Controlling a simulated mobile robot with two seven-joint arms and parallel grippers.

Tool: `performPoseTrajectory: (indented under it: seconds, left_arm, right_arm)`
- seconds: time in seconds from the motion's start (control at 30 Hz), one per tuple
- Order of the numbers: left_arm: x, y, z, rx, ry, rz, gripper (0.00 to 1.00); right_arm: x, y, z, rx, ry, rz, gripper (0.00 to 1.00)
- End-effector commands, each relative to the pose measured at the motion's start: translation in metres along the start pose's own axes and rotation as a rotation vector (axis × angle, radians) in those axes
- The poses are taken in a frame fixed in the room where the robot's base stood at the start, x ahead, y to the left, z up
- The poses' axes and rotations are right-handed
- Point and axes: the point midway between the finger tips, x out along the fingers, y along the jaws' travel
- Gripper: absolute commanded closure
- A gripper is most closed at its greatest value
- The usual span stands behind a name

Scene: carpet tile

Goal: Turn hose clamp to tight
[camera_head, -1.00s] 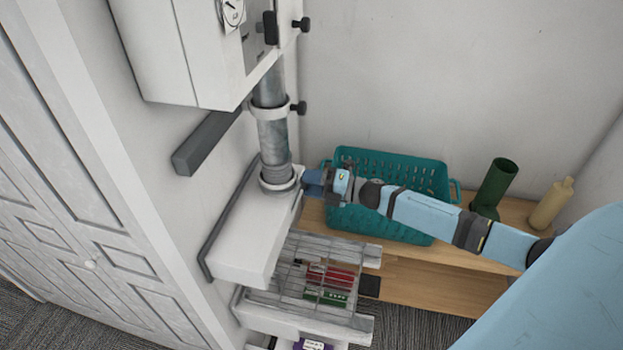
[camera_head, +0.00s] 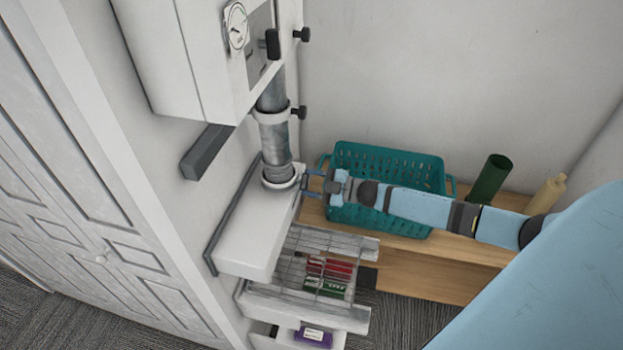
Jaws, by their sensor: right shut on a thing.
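A grey metal hose (camera_head: 275,142) runs down from a white wall cabinet to a white box-like ledge. A light clamp ring (camera_head: 281,180) sits around its lower end. My right gripper (camera_head: 312,182) reaches in from the right, just right of this ring, and is shut on its small knob, which the fingers mostly hide. A second clamp (camera_head: 270,115) higher on the hose has a dark knob (camera_head: 299,112) pointing right. Another dark knob (camera_head: 301,35) is near the cabinet. How tight the lower clamp is cannot be told. My left gripper is out of view.
A teal basket (camera_head: 388,160) stands on a wooden bench (camera_head: 440,247) behind my right arm. A green cylinder (camera_head: 489,180) and a cream bottle (camera_head: 546,195) stand to its right. A wire rack (camera_head: 335,245) is below the ledge. A dark bar (camera_head: 208,152) juts from the wall.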

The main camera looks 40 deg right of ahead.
Motion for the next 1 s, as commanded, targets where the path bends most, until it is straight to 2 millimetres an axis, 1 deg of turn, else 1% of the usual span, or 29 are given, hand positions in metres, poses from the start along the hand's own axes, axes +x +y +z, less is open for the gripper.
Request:
performPoseTrajectory:
  seconds: [0.1,0.6,0.8,1.0]
  left_arm:
    - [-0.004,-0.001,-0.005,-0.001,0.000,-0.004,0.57]
    - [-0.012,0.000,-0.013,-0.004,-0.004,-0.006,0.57]
    - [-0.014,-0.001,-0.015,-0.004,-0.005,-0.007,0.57]
    - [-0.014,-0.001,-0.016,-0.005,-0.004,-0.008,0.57]
  right_arm:
    - [0.000,0.003,-0.001,0.109,0.000,0.001,0.75]
    - [0.000,0.000,-0.001,0.554,-0.001,0.001,0.75]
    - [0.000,-0.001,-0.001,0.676,0.000,0.000,0.75]
    - [0.000,-0.001,-0.001,0.749,0.001,0.000,0.75]
